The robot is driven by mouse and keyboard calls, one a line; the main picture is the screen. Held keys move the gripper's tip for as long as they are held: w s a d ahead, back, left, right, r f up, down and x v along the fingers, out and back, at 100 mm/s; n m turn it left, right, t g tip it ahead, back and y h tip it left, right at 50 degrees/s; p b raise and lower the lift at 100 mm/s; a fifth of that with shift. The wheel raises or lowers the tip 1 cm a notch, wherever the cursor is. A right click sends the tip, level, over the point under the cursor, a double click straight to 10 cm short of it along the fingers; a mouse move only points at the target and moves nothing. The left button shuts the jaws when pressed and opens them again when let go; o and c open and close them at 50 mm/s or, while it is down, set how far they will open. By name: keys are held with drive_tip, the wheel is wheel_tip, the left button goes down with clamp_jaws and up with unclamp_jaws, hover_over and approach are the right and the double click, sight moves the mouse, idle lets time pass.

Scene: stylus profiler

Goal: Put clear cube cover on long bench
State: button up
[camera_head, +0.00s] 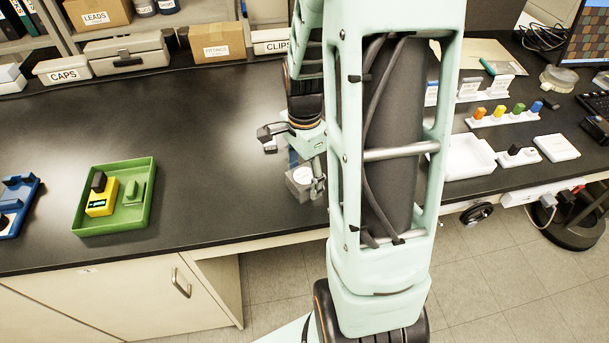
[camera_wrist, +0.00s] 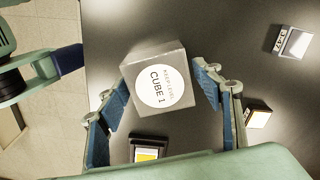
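A grey, see-through-looking cube (camera_wrist: 130,88) with a round white label reading "CUBE 1" and "KEEP LEVEL" is between the fingers of my gripper (camera_wrist: 165,88) in the wrist view. I take it to be the clear cube cover. The blue finger pads stand on its left and right, very near its sides; whether both touch is unclear. In the head view, the cube (camera_head: 299,190) is below my gripper (camera_head: 306,172), over or on the front part of the long black bench (camera_head: 235,130). Any gap beneath it cannot be made out. My arm hides part of the bench.
A green tray (camera_head: 112,228) with a yellow device stands at left, beside a blue holder (camera_head: 14,215). Boxes line the back. White trays (camera_head: 468,158) and colored knobs stand right. Small labelled blocks (camera_wrist: 294,42) (camera_wrist: 257,115) lie near the cube. The bench's left middle is clear.

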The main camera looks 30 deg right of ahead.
sight(305, 175)
drive_tip(key=shift+r, duration=0.1)
wheel_tip(305, 175, up, 12)
drive_tip(key=shift+r, duration=0.1)
idle(0.6)
